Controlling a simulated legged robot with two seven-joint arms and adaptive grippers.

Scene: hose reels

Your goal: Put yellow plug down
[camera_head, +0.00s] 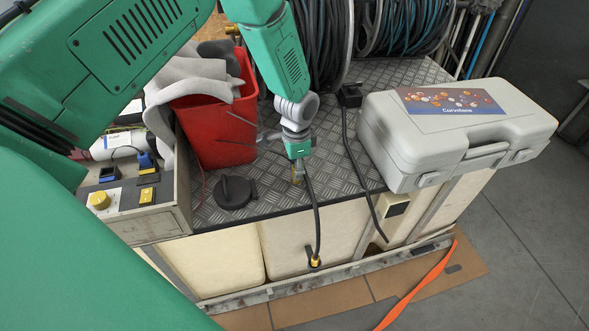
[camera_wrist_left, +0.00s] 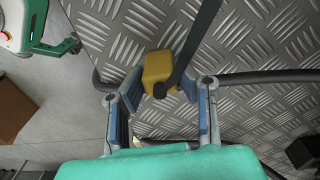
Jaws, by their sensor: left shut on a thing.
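My left gripper (camera_head: 297,178) is above the front part of the metal tread plate (camera_head: 345,178). It is shut on the yellow plug (camera_head: 296,171), which is small and partly hidden by the fingers in the head view. In the left wrist view the yellow plug (camera_wrist_left: 159,70) is a yellow block between the blue-lined fingertips of the left gripper (camera_wrist_left: 160,95), with a dark cable crossing over it. The plug is close to the plate; I cannot tell whether it touches.
A black cable (camera_head: 316,215) hangs over the front edge to a yellow-and-black fitting (camera_head: 315,261). A red bin (camera_head: 220,130), black round cap (camera_head: 235,191) and grey case (camera_head: 440,135) stand around. Hose reels (camera_head: 370,35) are behind. A control box (camera_head: 130,200) is left.

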